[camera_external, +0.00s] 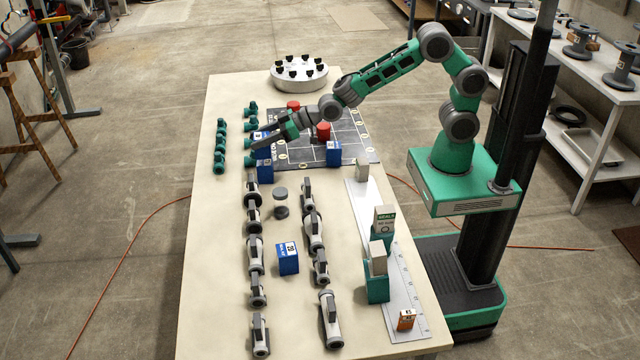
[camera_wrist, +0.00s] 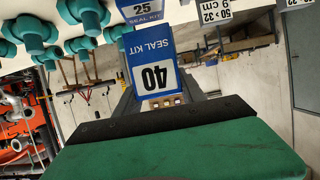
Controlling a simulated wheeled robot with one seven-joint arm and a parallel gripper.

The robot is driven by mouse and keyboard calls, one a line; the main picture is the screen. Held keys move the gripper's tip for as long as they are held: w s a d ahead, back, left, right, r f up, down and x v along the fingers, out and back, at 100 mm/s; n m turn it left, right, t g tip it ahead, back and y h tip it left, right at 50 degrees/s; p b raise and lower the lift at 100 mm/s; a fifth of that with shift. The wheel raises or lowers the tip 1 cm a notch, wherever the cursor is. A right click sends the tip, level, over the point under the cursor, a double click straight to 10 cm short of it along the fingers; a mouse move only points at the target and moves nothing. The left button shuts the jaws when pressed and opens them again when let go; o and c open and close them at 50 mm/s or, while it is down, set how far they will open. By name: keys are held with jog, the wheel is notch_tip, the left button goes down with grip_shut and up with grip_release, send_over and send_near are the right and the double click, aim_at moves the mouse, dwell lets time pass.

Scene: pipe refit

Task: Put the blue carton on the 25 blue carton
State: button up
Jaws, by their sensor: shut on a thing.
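My gripper (camera_external: 258,146) reaches across the back left of the table and is shut on a blue carton (camera_external: 263,138). In the wrist view, this carton (camera_wrist: 150,68) sits between the fingers and reads "40 SEAL KIT", upside down in the picture. The 25 blue carton (camera_external: 264,170) appears to stand just in front of the gripper, and its label (camera_wrist: 140,10) shows at the top edge of the wrist view. I cannot tell whether the two cartons touch. Another blue carton (camera_external: 333,153) stands right of the gripper, and one more (camera_external: 288,258) stands nearer the front.
Teal fittings (camera_external: 219,147) line the left edge. Grey valves (camera_external: 313,230) stand in rows in front. A white round holder (camera_external: 299,74) stands at the back; teal boxes (camera_external: 378,288) stand at right.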

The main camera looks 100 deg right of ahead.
jog(key=shift+f, duration=1.35)
jog(key=o, duration=1.4)
jog(key=shift+s, duration=0.1)
jog(key=shift+r, duration=0.15)
jog(key=shift+s+r, duration=0.1)
jog(key=shift+r, duration=0.05)
jog(key=v, duration=1.1)
jog(key=s+a+f+g, duration=0.2)
jog(key=s+g, duration=0.3)
jog(key=s, duration=0.7)
jog(key=s+a+f+g, duration=0.2)
jog(key=s+g, duration=0.3)
jog(key=s, duration=0.7)
jog(key=shift+s+a+b, duration=0.4)
jog(key=shift+a, duration=0.25)
